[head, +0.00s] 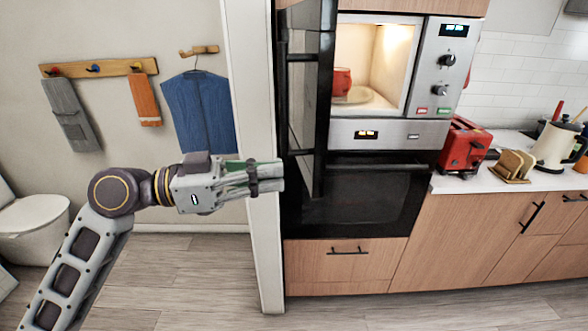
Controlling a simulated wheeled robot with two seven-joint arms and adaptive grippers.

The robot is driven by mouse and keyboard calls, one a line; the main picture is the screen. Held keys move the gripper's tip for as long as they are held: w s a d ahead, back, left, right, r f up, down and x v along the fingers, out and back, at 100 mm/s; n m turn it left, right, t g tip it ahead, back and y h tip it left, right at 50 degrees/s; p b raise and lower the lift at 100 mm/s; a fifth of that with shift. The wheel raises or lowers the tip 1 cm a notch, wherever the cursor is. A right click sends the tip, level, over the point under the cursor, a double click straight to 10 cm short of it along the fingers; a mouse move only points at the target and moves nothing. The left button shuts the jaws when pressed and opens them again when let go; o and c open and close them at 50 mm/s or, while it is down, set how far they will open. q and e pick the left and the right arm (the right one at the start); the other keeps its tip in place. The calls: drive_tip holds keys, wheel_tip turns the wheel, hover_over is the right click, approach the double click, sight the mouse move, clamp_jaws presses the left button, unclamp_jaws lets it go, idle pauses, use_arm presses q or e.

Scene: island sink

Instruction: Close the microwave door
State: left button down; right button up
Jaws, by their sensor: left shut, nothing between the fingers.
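The microwave (431,75) is built into a wooden cabinet, with its lit interior showing. Its dark door (309,90) stands wide open, swung out on the left side of the opening and seen nearly edge-on. A red mug (342,81) sits inside on the plate (356,96). My left gripper (279,177) is shut and empty. In the picture its tip lies just left of the lower part of the door; I cannot tell whether they touch. My right gripper is not in view.
A dark oven (370,190) sits below the microwave. A red toaster (464,146), a toast rack (512,164) and a cream kettle (556,144) stand on the counter at right. A white wall edge (262,255) rises behind my left gripper. The wooden floor in front is clear.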

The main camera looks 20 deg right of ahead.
sight(311, 172)
use_arm(q)
drive_tip(key=d, duration=0.3)
drive_tip(key=shift+s+r+p, duration=0.1)
drive_tip(key=shift+s+p, duration=0.1)
drive_tip(key=shift+p, duration=0.15)
drive_tip(key=shift+d, duration=0.65)
drive_tip(key=shift+s+d, duration=0.1)
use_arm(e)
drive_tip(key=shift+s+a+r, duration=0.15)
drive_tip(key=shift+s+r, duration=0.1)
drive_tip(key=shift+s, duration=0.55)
use_arm(q)
drive_tip(key=shift+d, duration=0.1)
